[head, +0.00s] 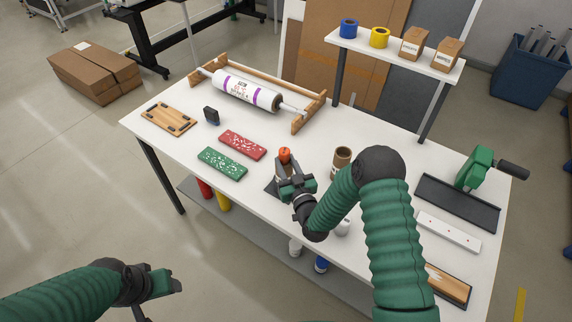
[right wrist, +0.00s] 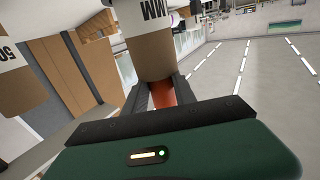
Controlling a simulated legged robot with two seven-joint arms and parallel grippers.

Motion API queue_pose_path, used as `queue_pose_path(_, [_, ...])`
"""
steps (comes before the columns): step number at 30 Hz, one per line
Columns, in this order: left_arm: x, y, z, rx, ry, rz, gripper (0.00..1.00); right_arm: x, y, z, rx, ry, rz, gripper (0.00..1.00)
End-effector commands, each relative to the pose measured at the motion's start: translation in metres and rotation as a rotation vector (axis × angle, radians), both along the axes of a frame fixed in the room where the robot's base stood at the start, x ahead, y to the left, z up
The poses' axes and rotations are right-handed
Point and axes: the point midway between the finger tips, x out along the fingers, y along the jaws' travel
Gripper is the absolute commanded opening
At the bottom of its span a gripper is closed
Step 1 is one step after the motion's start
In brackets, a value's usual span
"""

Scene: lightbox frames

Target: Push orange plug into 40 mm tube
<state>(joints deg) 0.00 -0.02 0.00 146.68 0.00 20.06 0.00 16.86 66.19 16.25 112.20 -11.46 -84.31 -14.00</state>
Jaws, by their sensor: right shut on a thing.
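The orange plug (head: 285,154) shows in the head view at the top of a brown cardboard tube (head: 281,173), which is mostly hidden behind my right gripper (head: 286,166). My right gripper is shut on the plug. In the right wrist view the orange plug (right wrist: 163,94) sits between the two dark fingers, against the end of the cardboard tube (right wrist: 152,50). The tube's printing ends in "MM"; its number is out of view. How deep the plug sits is hidden. My left gripper (head: 163,284) is low at the left, away from the table; its jaws are unclear.
A second cardboard tube (head: 342,157) stands right of the plug; "50" shows on it in the right wrist view (right wrist: 12,65). Green (head: 222,163) and red (head: 243,145) boards lie left. A roll on a wooden rack (head: 247,92) is behind. A dark tray (head: 457,204) lies right.

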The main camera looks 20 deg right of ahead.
Motion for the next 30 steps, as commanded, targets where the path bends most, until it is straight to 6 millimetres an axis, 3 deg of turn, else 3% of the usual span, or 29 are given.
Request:
queue_pose_path(1, [0.0,0.0,0.0,0.0,0.0,0.0,0.58,0.0,0.0,-0.002,0.0,0.004,0.0,0.0])
queue_pose_path(2, [0.0,0.0,0.0,0.0,0.0,0.0,0.58,0.0,0.0,-0.002,0.0,0.004,0.0,0.35])
queue_pose_path(6, [0.0,0.0,0.0,0.0,0.0,0.0,0.58,-0.001,0.0,-0.001,0.0,0.005,0.0,0.53])
queue_pose_path(19, [0.0,0.0,-0.001,0.0,0.0,0.0,0.58,-0.007,0.0,0.001,-0.001,0.0,0.001,0.54])
queue_pose_path(23, [0.0,0.0,-0.007,0.0,0.0,0.0,0.58,-0.031,-0.001,-0.001,0.0,0.001,0.001,0.54])
queue_pose_path(30, [0.0,0.0,-0.019,0.0,0.0,0.0,0.58,-0.093,-0.003,0.0,-0.001,0.0,0.001,0.54])
